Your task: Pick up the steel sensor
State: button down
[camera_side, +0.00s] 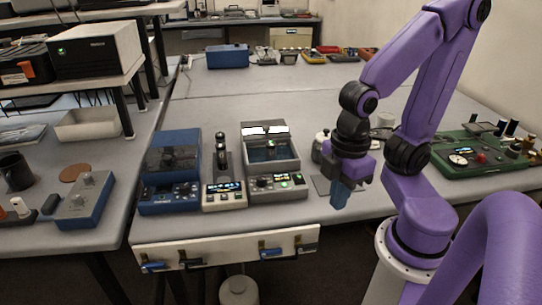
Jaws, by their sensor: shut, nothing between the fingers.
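I cannot pick out the steel sensor for certain. A small silvery cylindrical thing (320,147) stands on the table just left of my gripper, partly hidden by it, and may be the sensor. My gripper (341,201) points down near the table's front edge, to the right of the grey instrument. Its blue fingers are together with nothing seen between them. A flat dark grey plate (320,184) lies beside the fingers on their left. Whether the fingertips touch the table is not clear.
A blue instrument (170,175), a slim meter (222,180) and a grey instrument (272,165) stand in a row left of my gripper. A green panel (480,155) with knobs and spools is at right. A whitish cylinder (384,120) stands behind my arm. The table behind is mostly clear.

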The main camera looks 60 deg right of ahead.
dwell(0.3)
jog(key=c, duration=0.7)
grip_release()
jog(key=n+t+h, duration=0.2)
jog(key=n+h, duration=0.6)
jog(key=h, duration=0.6)
send_near(270, 144)
jog(key=x, duration=0.9)
jog(key=shift+s, duration=0.1)
